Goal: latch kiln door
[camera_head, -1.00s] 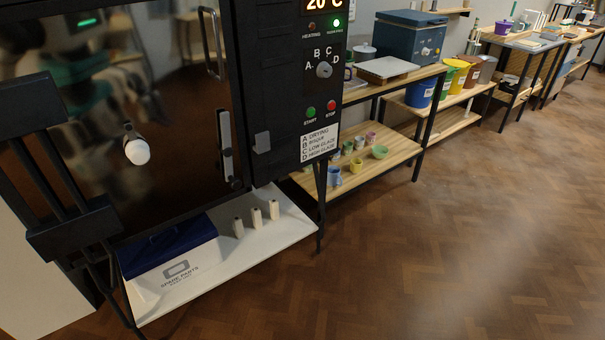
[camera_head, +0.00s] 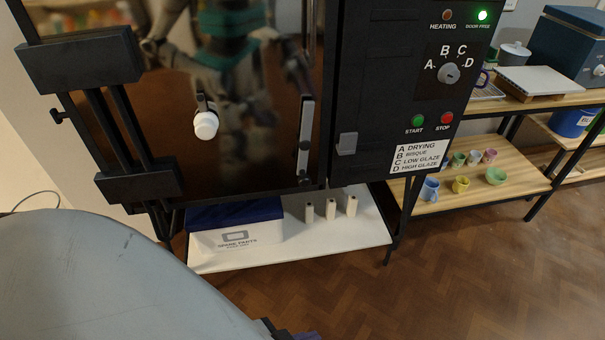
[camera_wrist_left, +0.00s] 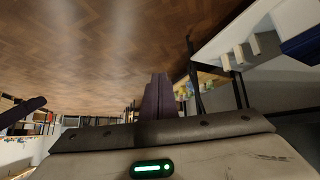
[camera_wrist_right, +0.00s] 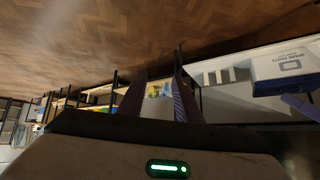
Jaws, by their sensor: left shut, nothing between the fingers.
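The kiln door (camera_head: 250,110) is a dark glossy panel in the head view, hinged at left, with a white peephole plug (camera_head: 206,125). It looks shut or nearly so; I cannot tell whether a gap is left. A pale upright latch lever (camera_head: 306,135) sits on its right edge. A small grey catch (camera_head: 347,143) sits on the control box beside it, apart from the lever. My left gripper (camera_wrist_left: 160,80) has its fingers together and empty in the left wrist view, low in front of the kiln. My right gripper (camera_wrist_right: 160,88) is open and empty in its wrist view.
The control box (camera_head: 410,80) has a lit green "door free" lamp (camera_head: 482,15). Below the kiln, a white shelf (camera_head: 290,255) holds a spare parts box (camera_head: 235,232) and three pale posts (camera_head: 331,208). A wooden shelf rack (camera_head: 460,190) with small pots stands at right. Floor in front is clear.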

